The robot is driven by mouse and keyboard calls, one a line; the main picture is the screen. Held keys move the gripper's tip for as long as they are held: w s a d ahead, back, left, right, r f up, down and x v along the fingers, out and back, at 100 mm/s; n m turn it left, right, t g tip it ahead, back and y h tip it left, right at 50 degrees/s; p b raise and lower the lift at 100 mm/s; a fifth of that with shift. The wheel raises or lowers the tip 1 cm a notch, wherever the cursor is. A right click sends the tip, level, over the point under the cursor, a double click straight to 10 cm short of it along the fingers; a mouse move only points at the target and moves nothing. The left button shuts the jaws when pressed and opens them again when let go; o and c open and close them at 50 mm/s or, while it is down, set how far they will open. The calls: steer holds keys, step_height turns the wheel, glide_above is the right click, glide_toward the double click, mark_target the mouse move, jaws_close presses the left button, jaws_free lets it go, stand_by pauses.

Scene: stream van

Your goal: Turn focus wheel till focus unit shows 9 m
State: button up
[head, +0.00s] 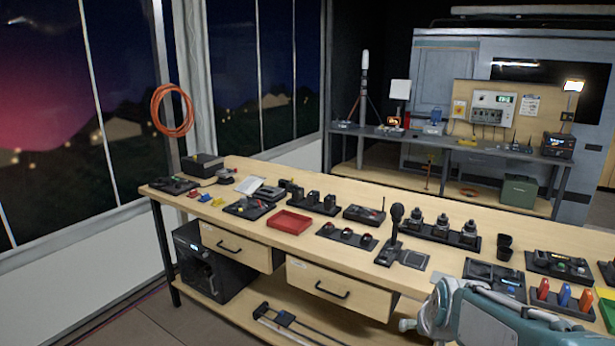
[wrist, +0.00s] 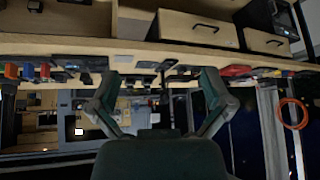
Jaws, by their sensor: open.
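I cannot make out for certain which device is the focus unit or which part is its wheel; no 9 m reading is legible. Several small control panels stand on the long wooden bench (head: 215,235) in the head view. They include a dark panel with a green light (head: 557,262) at the right and a flat dark unit (head: 495,275) near the front edge. My gripper (wrist: 160,80) shows in the wrist view, fingers spread wide with nothing between them. The bench appears upside down beyond it. In the head view only my arm shows, at the lower right.
A black microphone-like stick (head: 395,230) stands upright near the bench front. A red tray (head: 290,222), dark cups (head: 505,244) and a rack with coloured pieces (head: 563,297) also occupy the top. Drawers (head: 338,288) sit below. A second bench (head: 395,133) stands at the back.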

steer(key=s+a+r+n, duration=0.1)
steer(key=s+a+r, duration=0.1)
steer(key=s, duration=0.7)
steer(key=s+a+r+n+g, duration=0.1)
steer(key=s+a, duration=0.3)
steer(key=s, duration=0.5)
steer(key=shift+s+a+r+y, duration=0.15)
steer(key=shift+s+r+y, duration=0.25)
steer(key=shift+r, duration=0.05)
